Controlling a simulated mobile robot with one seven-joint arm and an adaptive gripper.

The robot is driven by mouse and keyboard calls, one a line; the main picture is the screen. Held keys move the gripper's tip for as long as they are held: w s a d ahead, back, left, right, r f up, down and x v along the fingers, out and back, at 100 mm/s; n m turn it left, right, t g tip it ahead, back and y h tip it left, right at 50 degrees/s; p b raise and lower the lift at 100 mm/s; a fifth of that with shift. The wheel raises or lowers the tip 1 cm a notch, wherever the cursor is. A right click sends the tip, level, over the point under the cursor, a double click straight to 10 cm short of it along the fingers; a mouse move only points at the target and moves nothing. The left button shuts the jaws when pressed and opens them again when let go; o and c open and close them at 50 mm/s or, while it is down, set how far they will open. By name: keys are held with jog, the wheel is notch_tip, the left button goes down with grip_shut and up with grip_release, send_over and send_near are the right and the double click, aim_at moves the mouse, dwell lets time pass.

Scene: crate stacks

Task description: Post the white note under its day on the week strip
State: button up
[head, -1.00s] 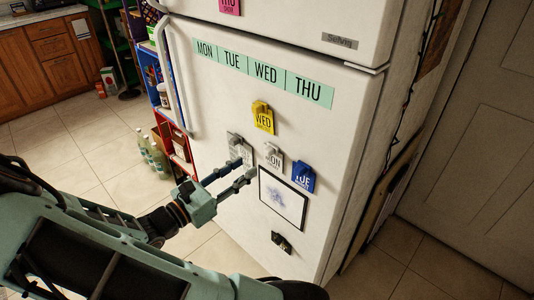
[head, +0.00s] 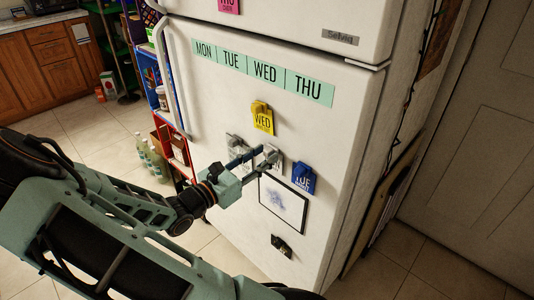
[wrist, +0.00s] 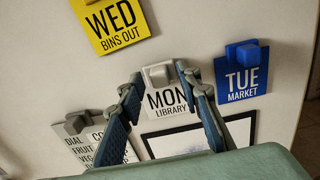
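The white note (wrist: 168,100), reading MON LIBRARY, hangs on the fridge under a pale block magnet (wrist: 158,74). In the head view the note (head: 276,164) is partly hidden by my gripper (head: 263,155). My gripper (wrist: 158,76) is open, with one finger on each side of the magnet in the wrist view. I cannot tell whether the fingers touch it. The week strip (head: 262,73) is pale green, higher on the fridge door, with MON, TUE, WED and THU from left to right. The space below MON is bare.
A yellow WED note (head: 263,122) hangs above and a blue TUE note (head: 303,179) to the right. A grey-white list (wrist: 78,143) is left of my gripper. A framed drawing (head: 284,204) is below. A pink note (head: 229,5) is on the upper door.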

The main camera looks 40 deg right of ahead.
jog(key=c, duration=0.8)
jog(key=shift+a, duration=0.1)
jog(key=shift+c, duration=0.2)
jog(key=shift+s+a+p, duration=0.2)
jog(key=shift+a+p, duration=0.75)
jog(key=shift+a, duration=1.5)
